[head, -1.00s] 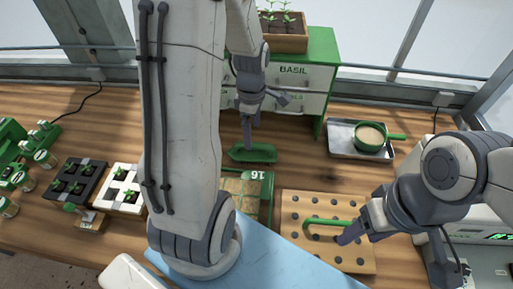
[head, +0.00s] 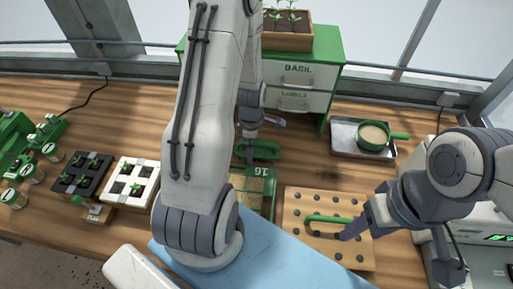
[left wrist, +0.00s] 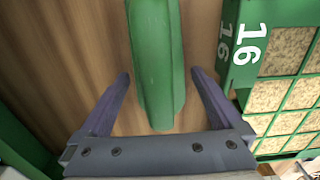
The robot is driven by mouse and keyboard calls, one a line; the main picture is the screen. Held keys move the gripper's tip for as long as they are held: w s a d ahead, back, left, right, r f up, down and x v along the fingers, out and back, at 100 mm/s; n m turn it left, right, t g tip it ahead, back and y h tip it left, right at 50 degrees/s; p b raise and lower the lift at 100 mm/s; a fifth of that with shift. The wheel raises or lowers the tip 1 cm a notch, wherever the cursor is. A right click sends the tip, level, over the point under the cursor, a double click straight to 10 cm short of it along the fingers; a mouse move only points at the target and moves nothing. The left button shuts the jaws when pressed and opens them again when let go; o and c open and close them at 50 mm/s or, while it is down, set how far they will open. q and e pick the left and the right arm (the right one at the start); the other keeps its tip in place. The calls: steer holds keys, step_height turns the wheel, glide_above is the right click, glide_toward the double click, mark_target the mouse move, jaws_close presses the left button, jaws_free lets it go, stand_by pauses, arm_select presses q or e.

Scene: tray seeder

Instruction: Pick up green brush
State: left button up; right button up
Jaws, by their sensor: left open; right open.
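The green brush (head: 265,151) lies on the wooden bench in front of the drawer cabinet, partly hidden by my left arm in the head view. In the left wrist view the brush (left wrist: 157,65) runs lengthwise between the fingers of my left gripper (left wrist: 160,76). That gripper is open, with one finger on each side of the brush and visible gaps; I cannot tell how far its tips are above the bench. My right gripper (head: 346,236) is open beside the green handle (head: 325,219) of a board with holes; contact is unclear.
A green tray marked 16 (left wrist: 240,78) stands close right of the brush in the wrist view. The cabinet (head: 305,95) is behind. A metal tray (head: 342,150) with a green sieve (head: 372,139) is at right. Seedling trays (head: 133,187) are at left.

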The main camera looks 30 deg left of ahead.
arm_select(q)
steer(key=shift+f, duration=0.1)
steer(key=c, duration=1.4)
steer(key=shift+w+r, duration=0.1)
steer(key=shift+r, duration=0.4)
steer(key=r, duration=0.1)
steer(key=r+b, duration=0.1)
steer(key=r, duration=0.1)
steer(key=shift+w+d+r, duration=0.1)
steer(key=shift+d+r, duration=0.2)
steer(key=shift+d, duration=0.1)
steer(key=w+d+r+b, duration=0.1)
steer(key=d+r, duration=0.5)
steer(key=d, duration=0.4)
steer(key=shift+w+d+r, duration=0.25)
steer(key=shift+w+d, duration=0.1)
